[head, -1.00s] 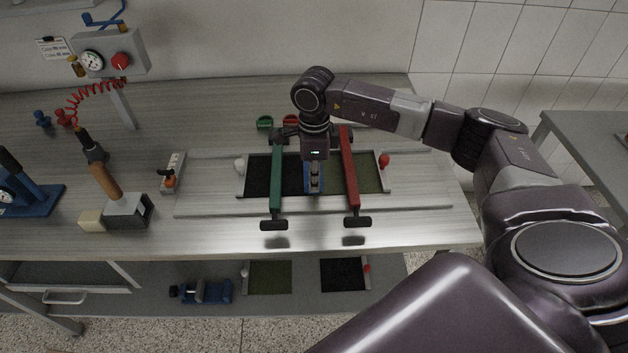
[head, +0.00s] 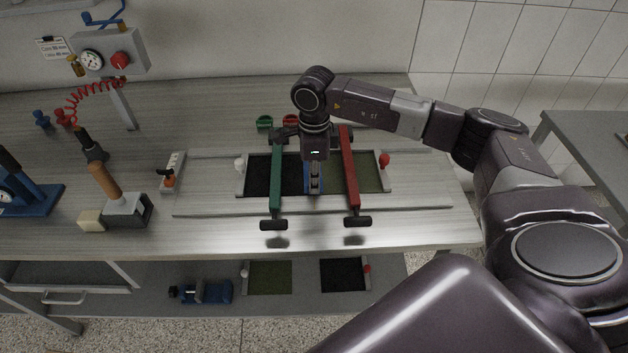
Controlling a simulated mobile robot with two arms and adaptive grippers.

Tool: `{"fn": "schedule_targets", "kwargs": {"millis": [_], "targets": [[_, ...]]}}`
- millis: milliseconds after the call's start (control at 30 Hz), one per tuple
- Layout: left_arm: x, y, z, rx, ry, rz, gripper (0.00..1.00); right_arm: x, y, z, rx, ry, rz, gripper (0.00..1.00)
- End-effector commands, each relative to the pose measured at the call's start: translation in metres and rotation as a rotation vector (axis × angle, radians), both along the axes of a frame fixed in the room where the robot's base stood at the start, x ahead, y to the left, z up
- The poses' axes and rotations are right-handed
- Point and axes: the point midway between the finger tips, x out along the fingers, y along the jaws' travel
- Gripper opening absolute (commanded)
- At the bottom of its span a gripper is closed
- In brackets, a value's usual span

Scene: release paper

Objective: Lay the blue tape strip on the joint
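The blue tape strip (head: 308,186) lies between the black sheet (head: 258,178) and the olive sheet (head: 370,177), where they meet on the bench. My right gripper (head: 315,188) points straight down over the strip and covers much of it. Its fingers are small and partly hidden by its body, so I cannot tell whether they are open, shut on the strip or just touching it. A green bar (head: 275,190) crosses the black sheet left of the gripper, and a red bar (head: 350,185) crosses the olive sheet on its right. My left gripper is out of view.
A brown-handled tool (head: 105,182) stands on a metal block at the left, near a blue press (head: 30,195). A gauge box (head: 110,55) with a red coiled hose is behind. Green (head: 265,122) and red (head: 291,120) cups stand beyond the sheets.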

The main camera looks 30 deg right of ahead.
Motion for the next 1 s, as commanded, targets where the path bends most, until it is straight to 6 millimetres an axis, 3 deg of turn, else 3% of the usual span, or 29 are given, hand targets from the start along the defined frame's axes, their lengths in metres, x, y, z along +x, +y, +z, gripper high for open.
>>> {"fn": "schedule_targets", "kwargs": {"millis": [100,467,1000], "targets": [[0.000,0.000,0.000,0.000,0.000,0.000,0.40,0.000,0.000,0.000,0.000,0.000,0.000,0.25],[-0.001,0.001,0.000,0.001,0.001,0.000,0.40,0.000,0.000,0.006,0.000,-0.001,0.000,0.25],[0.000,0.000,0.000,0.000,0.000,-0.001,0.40,0.001,0.000,0.106,0.001,-0.003,0.000,0.25]]}}
